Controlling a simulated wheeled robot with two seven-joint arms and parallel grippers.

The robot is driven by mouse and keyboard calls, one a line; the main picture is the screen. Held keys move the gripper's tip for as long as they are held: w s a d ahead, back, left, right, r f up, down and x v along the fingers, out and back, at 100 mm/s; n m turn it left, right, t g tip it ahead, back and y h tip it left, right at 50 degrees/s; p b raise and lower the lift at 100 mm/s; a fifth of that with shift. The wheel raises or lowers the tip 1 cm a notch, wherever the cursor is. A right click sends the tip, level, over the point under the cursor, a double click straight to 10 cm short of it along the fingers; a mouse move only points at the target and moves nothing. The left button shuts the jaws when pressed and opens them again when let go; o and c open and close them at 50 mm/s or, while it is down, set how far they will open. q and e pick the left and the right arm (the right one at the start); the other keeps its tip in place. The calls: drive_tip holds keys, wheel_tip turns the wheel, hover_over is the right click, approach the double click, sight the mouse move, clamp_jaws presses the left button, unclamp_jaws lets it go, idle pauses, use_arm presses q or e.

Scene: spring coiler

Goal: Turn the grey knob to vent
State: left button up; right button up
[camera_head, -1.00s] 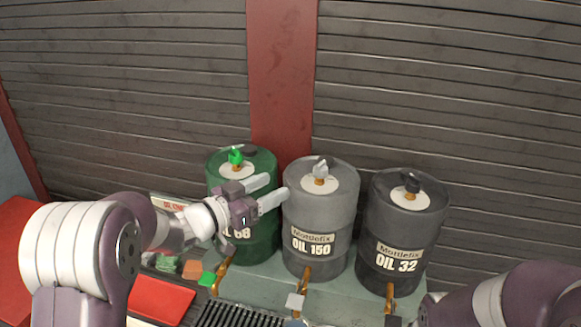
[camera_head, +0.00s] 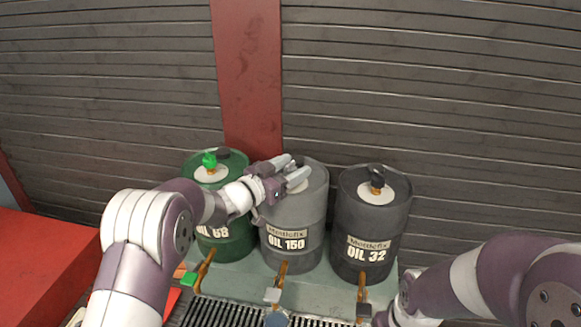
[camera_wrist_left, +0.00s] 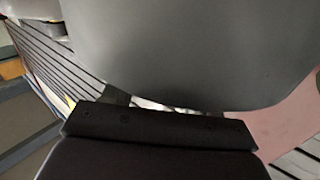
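The grey drum (camera_head: 292,236) marked OIL 150 stands in the middle of three drums. A white disc (camera_head: 300,187) shows on its lid. The grey knob on that lid is hidden behind my left gripper, so contact cannot be seen. My left gripper (camera_head: 289,168) is over the lid with its two pale fingers apart. In the left wrist view, a large grey curved surface fills the upper part, and the fingertips and knob cannot be made out. My right arm comes in at the lower right; its gripper fingers are out of frame.
The green drum (camera_head: 232,238) with a green knob (camera_head: 209,160) stands left. The dark drum (camera_head: 365,245) with a black knob (camera_head: 377,177) stands right. Taps with a green handle (camera_head: 189,278), a grey handle (camera_head: 272,295) and a dark handle (camera_head: 363,310) are in front, above a grating.

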use_arm(q)
drive_tip(key=shift+a, duration=0.1)
drive_tip(key=c, duration=0.9)
drive_tip(key=shift+r+g, duration=0.15)
drive_tip(key=shift+g, duration=0.15)
drive_tip(key=m+g+h+p, duration=0.2)
drive_tip(key=shift+w+r+g, duration=0.1)
drive_tip(key=shift+r+g, duration=0.05)
drive_tip(key=shift+g, duration=0.15)
drive_tip(key=m+g+h, duration=0.1)
drive_tip(key=m+g, duration=0.1)
drive_tip(key=shift+f+m+g+h+p, duration=0.2)
drive_tip(key=shift+m+g+h+p, duration=0.1)
drive_tip(key=shift+g+h+p, duration=0.1)
drive_tip(key=o, duration=1)
drive_tip(key=shift+c, duration=0.2)
